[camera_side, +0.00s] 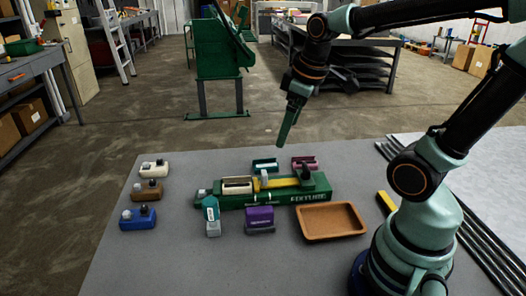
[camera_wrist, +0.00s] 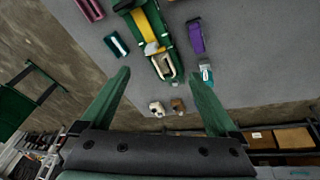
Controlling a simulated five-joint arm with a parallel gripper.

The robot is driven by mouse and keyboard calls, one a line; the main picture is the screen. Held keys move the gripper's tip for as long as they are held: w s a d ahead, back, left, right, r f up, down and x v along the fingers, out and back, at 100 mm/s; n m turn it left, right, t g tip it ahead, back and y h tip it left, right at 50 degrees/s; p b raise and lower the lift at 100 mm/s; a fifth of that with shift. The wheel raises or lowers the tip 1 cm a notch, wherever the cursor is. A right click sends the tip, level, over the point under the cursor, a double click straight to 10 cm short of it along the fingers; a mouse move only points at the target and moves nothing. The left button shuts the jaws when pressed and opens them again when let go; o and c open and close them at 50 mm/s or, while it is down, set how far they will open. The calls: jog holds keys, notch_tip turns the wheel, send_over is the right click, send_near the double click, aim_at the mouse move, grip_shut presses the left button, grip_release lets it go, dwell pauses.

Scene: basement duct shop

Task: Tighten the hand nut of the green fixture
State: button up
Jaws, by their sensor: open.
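The green fixture (camera_side: 262,200) lies on the grey table, with a yellow strip (camera_side: 284,183) along its top and a cream block (camera_side: 237,185) in its left part. A dark upright piece (camera_side: 306,174) stands near its right end, and a small grey-green end piece (camera_side: 201,193) sits at its left end. I cannot tell which of these is the hand nut. In the wrist view the fixture (camera_wrist: 167,42) lies beyond my fingers. My gripper (camera_wrist: 161,74) is open and empty; in the side view my gripper (camera_side: 280,143) hangs in the air above and behind the fixture.
White (camera_side: 154,169), brown (camera_side: 147,190) and blue (camera_side: 138,218) blocks stand left. Teal-topped (camera_side: 212,216) and purple (camera_side: 260,220) pieces and a brown tray (camera_side: 331,221) sit in front. Green (camera_side: 264,165) and maroon (camera_side: 305,163) pieces lie behind. Dark rods (camera_side: 480,235) lie right.

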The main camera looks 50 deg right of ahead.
aim_at(307, 167)
jog(key=d+f+n+g, duration=0.2)
jog(key=d+n, duration=0.1)
jog(key=d, duration=0.3)
jog(key=d+f+n+g, duration=0.2)
jog(key=d+f+n, duration=0.1)
jog(key=d, duration=0.2)
jog(key=shift+y, duration=0.3)
jog(key=f, duration=1.1)
jog(key=shift+w+f, duration=0.2)
jog(key=shift+f, duration=0.1)
jog(key=c, duration=1.4)
